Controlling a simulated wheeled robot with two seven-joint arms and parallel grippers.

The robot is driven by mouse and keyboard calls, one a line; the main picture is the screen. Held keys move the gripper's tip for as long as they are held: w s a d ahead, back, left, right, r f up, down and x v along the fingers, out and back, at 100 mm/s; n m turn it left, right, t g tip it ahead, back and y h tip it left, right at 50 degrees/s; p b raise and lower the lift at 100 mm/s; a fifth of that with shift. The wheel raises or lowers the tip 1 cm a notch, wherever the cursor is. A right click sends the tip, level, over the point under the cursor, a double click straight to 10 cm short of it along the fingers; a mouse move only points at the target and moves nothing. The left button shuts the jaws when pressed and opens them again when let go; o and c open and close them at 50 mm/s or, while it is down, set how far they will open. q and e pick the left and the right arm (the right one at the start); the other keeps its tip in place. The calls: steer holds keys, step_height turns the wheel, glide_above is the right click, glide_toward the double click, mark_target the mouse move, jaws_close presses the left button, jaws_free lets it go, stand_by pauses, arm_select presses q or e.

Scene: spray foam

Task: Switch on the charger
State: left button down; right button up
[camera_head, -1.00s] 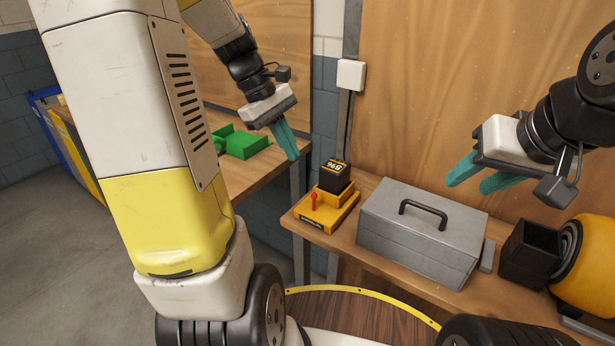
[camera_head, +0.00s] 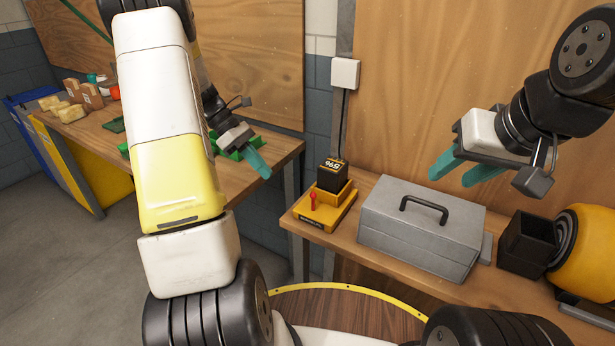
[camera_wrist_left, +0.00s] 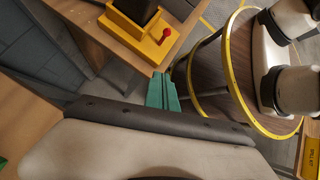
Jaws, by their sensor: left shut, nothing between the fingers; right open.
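The charger (camera_head: 334,212) is a yellow base with a red lever (camera_head: 313,197), on the near left corner of the wooden workbench. A black battery (camera_head: 332,174) marked "965" sits in its raised part. In the left wrist view the charger (camera_wrist_left: 128,32) and the red lever (camera_wrist_left: 166,34) show at the top. My left gripper (camera_head: 262,167) is shut and empty, to the left of the charger and apart from it. Its teal fingers (camera_wrist_left: 162,92) point toward the lever's side in the wrist view. My right gripper (camera_head: 456,173) is open and empty above the grey toolbox.
A grey toolbox (camera_head: 420,235) stands right of the charger. A black open box (camera_head: 527,243) and a yellow round object (camera_head: 587,255) are further right. A white wall box (camera_head: 345,73) has a cable running down. Another bench (camera_head: 283,150) stands left, with a gap between benches.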

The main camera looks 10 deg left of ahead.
mark_target(313, 202)
arm_select(q)
steer(key=x, duration=1)
steer(key=shift+s+r, duration=0.1)
steer(key=shift+r, duration=0.05)
steer(key=d, duration=0.1)
steer(key=d+r, duration=0.1)
steer(key=d, duration=0.1)
steer(key=shift+w+r, duration=0.15)
steer(key=shift+w, duration=0.1)
steer(key=shift+d+r, duration=0.15)
steer(key=shift+d, duration=0.2)
steer(key=shift+d+r, duration=0.1)
steer(key=shift+d+r+y, duration=0.1)
steer(key=shift+d+y, duration=0.05)
steer(key=shift+y, duration=0.35)
steer(key=y, duration=0.1)
steer(key=d+y, duration=0.1)
steer(key=t, duration=0.1)
steer(key=shift+s+d+r+y, duration=0.3)
steer(key=shift+s+d+y, duration=0.05)
steer(key=shift+d+y, duration=0.05)
steer(key=shift+s+d, duration=0.2)
steer(key=shift+d, duration=0.25)
